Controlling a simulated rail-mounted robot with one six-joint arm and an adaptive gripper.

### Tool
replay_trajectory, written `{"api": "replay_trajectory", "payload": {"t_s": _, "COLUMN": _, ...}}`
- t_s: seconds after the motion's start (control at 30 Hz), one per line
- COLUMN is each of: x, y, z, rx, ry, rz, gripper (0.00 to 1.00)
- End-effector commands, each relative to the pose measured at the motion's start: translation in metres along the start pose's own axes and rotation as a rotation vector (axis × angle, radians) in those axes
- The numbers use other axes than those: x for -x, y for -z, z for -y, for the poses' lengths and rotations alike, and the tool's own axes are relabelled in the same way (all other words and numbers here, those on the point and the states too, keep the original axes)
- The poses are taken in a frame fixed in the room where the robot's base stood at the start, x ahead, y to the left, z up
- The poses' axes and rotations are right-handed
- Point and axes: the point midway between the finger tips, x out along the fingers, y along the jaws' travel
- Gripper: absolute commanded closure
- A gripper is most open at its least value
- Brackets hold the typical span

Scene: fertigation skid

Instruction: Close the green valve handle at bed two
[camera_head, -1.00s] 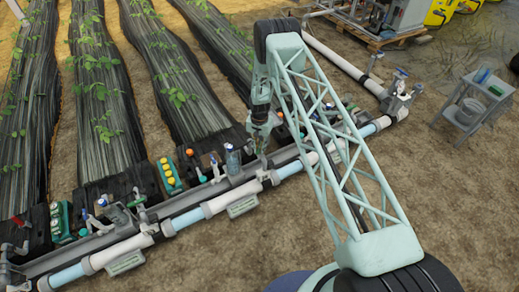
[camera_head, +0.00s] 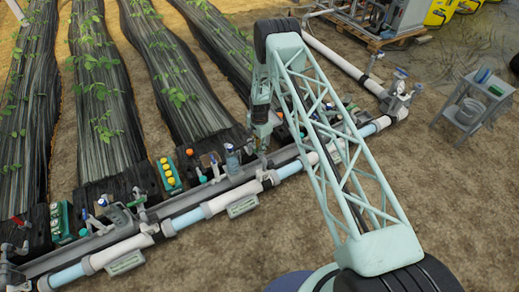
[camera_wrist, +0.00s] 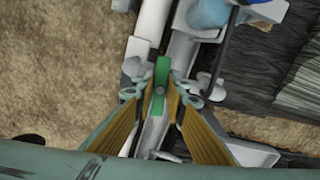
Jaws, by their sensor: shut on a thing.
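In the wrist view, the green valve handle (camera_wrist: 160,82) stands between the two yellow-padded fingers of my gripper (camera_wrist: 160,95), above the grey pipe. The gripper is shut on the handle, with the fingertips on both sides of it. In the head view, my gripper (camera_head: 262,140) is down at the pipe line, right of a clear bottle-like part (camera_head: 232,158). The handle is too small and too hidden by my gripper to make out there.
The white and grey pipe run (camera_head: 220,202) crosses the scene diagonally. Black planted beds (camera_head: 100,100) lie behind. A grey cart (camera_head: 470,105) stands at right on open soil.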

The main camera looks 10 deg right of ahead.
Motion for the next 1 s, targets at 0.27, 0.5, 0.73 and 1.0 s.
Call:
{"api": "replay_trajectory", "payload": {"t_s": 0.27, "x": -0.0001, "y": -0.0001, "z": -0.0002, "rx": -0.154, "ry": 0.0, "rz": 0.0, "gripper": 0.98}}
{"api": "replay_trajectory", "payload": {"t_s": 0.5, "x": -0.0001, "y": -0.0001, "z": -0.0002, "rx": -0.263, "ry": 0.0, "rz": 0.0, "gripper": 0.97}}
{"api": "replay_trajectory", "payload": {"t_s": 0.73, "x": 0.0, "y": 0.0, "z": -0.0002, "rx": -0.28, "ry": 0.0, "rz": 0.0, "gripper": 0.97}}
{"api": "replay_trajectory", "payload": {"t_s": 1.0, "x": 0.0001, "y": 0.0, "z": -0.0001, "rx": -0.279, "ry": 0.0, "rz": 0.0, "gripper": 0.72}}
